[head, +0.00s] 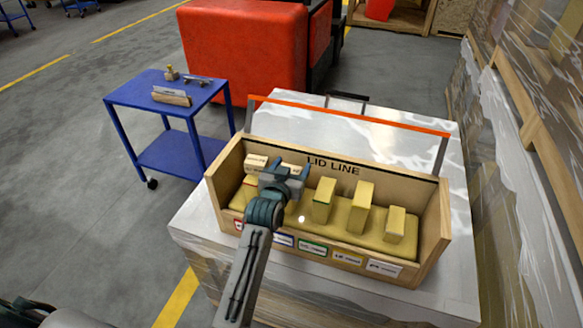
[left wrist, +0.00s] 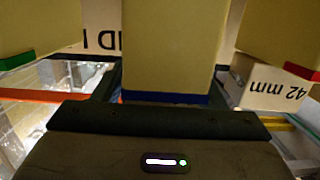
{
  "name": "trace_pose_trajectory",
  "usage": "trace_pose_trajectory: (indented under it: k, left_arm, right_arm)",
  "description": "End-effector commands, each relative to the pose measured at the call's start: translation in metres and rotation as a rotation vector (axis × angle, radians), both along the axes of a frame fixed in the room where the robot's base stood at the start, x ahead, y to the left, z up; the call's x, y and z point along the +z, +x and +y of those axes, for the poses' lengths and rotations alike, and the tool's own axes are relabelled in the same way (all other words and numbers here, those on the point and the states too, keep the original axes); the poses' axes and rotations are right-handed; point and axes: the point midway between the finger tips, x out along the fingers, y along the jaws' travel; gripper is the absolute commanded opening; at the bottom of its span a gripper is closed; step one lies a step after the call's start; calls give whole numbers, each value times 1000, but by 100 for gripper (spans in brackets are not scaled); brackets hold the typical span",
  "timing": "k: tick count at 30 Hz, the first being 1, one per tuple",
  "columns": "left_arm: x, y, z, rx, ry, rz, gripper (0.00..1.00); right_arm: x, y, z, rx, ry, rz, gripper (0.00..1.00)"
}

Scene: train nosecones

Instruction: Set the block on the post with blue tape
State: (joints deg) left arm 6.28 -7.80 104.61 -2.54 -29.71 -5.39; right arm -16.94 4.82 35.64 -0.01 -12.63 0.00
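The post with blue tape (left wrist: 172,50) shows in the left wrist view, which is upside down, with its blue band close to my gripper. In the head view my left gripper (head: 288,172) covers this post. Its fingers stand apart at the post's top, and a pale piece shows between them. I cannot tell whether they press on it. A pale block marked 42 mm (head: 257,163) sits on the red-taped post at the left; it also shows in the left wrist view (left wrist: 265,85). My right gripper is out of view.
The posts stand in an open wooden box (head: 432,215) marked LID LINE. The green-taped post (head: 323,200) is right of my gripper, with two more posts (head: 361,207) beyond. A blue cart (head: 130,92) holding small items stands left of the box.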

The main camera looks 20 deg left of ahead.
Motion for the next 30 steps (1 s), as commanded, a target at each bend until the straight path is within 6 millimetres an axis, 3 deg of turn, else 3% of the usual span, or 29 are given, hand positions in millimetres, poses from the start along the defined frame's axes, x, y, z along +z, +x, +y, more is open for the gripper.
trace_pose_trajectory:
  k: [10, 14, 30]
  left_arm:
    - [0, -1, 0, 0, 0, -1, 76]
    - [0, -11, 0, 0, -1, 0, 76]
    - [15, -108, 1, 0, -2, 0, 76]
  right_arm:
    - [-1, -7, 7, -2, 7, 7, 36]
    - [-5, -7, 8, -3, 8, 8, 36]
    - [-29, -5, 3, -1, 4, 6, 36]
